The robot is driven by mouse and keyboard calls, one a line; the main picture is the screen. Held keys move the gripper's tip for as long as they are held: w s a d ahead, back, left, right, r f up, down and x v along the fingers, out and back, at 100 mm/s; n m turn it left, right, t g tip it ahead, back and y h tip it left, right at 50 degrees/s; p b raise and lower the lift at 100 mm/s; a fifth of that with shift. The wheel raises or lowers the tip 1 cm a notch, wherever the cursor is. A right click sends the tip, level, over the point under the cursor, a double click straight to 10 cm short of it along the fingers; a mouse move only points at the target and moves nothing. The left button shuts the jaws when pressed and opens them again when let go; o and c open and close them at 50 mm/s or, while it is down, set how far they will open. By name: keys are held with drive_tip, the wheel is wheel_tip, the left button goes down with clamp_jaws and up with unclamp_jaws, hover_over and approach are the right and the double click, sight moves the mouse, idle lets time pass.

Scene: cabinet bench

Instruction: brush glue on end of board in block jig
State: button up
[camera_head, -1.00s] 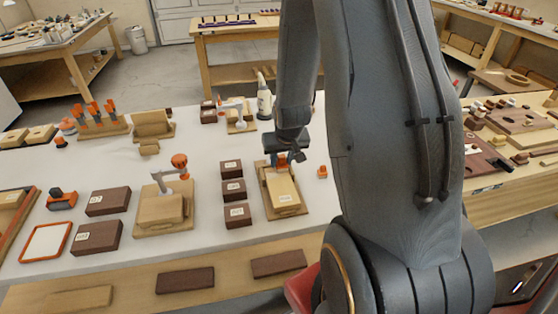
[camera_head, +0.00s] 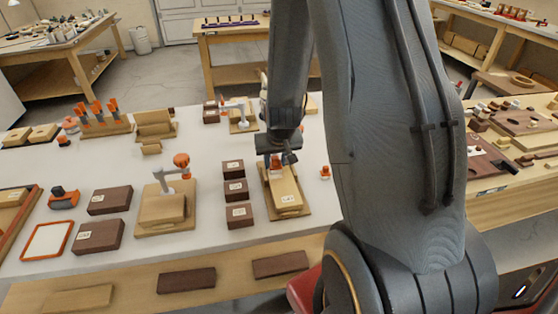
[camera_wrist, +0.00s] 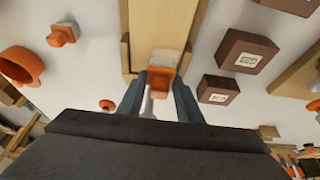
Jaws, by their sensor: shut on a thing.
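The pale board (camera_head: 284,188) lies in the wooden block jig (camera_head: 303,212) on the white bench, a small label near its front end. In the wrist view the board (camera_wrist: 160,22) runs away from me between the jig's side blocks (camera_wrist: 126,52). My gripper (camera_head: 277,157) is over the board's far end in the head view. Its two fingers (camera_wrist: 158,100) are shut on the glue brush, which has an orange body (camera_wrist: 160,79) and a pale tip (camera_wrist: 164,57). The tip overlaps the board's near end in the wrist view; I cannot tell whether they touch.
Dark labelled blocks (camera_head: 235,190) stand in a row left of the jig. A small orange piece (camera_head: 325,172) lies right of the jig. White bench top is clear between these items.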

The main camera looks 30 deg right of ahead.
drive_tip(key=shift+a, duration=0.25)
drive_tip(key=shift+s+d+f+b, duration=0.1)
drive_tip(key=shift+d+b, duration=0.65)
drive_tip(key=shift+b, duration=0.1)
drive_tip(key=shift+s+d, duration=0.1)
drive_tip(key=shift+d, duration=0.1)
drive_tip(key=shift+s+d, duration=0.25)
drive_tip(key=shift+d, duration=0.45)
drive_tip(key=shift+s+a, duration=0.25)
drive_tip(key=shift+s, duration=0.5)
